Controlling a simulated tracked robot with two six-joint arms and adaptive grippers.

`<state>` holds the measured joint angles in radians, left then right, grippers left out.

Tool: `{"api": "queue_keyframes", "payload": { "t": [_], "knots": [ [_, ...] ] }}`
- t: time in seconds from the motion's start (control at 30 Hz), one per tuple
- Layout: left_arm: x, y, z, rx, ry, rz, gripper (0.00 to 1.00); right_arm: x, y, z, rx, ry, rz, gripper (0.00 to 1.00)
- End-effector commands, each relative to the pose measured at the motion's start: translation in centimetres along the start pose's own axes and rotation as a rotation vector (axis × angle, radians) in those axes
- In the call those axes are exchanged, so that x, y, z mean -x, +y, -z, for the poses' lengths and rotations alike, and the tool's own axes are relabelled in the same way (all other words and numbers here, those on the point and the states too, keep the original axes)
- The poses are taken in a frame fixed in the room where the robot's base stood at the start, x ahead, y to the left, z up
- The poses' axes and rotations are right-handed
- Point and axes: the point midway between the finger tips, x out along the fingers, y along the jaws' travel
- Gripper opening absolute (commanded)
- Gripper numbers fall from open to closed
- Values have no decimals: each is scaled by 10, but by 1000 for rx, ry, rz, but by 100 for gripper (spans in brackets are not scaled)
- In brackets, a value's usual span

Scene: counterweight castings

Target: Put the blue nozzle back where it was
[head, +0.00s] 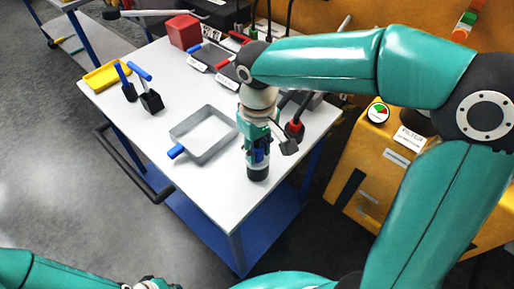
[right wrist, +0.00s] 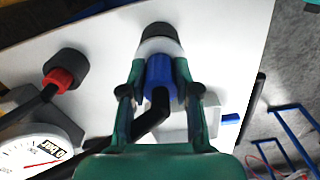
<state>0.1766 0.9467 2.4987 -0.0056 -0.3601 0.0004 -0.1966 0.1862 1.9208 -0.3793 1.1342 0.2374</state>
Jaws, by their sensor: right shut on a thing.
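The blue nozzle (head: 260,151) is between the fingers of my right gripper (head: 257,153), over the near right part of the white table (head: 205,190). In the right wrist view the blue nozzle (right wrist: 160,70) sits between both fingertips, with a pale collar and a black end (right wrist: 157,30) beyond it. In the head view the black end points down at the tabletop; I cannot tell whether it touches. My right gripper is shut on the nozzle. Of my left arm only a part shows at the bottom left; its gripper is out of view.
A grey square frame with a blue handle (head: 176,151) lies left of the nozzle. A black and red tool (head: 295,129) is close on the right. Black scoops (head: 151,101), a yellow tray (head: 108,75) and a red box (head: 184,31) stand farther back. The front tabletop is clear.

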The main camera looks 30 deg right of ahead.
Motion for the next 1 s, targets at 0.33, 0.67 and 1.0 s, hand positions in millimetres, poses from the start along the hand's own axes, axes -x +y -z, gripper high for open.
{"api": "queue_keyframes", "payload": {
  "t": [0.33,0.67,1.0],
  "knots": [
    [-5,-2,0,0,0,0,0,-6,0,0,-1,1,0,0],
    [-4,-1,0,0,0,0,0,-5,0,0,-1,0,0,56],
    [2,1,0,0,0,0,0,11,0,1,-1,3,0,56]
  ]
}}
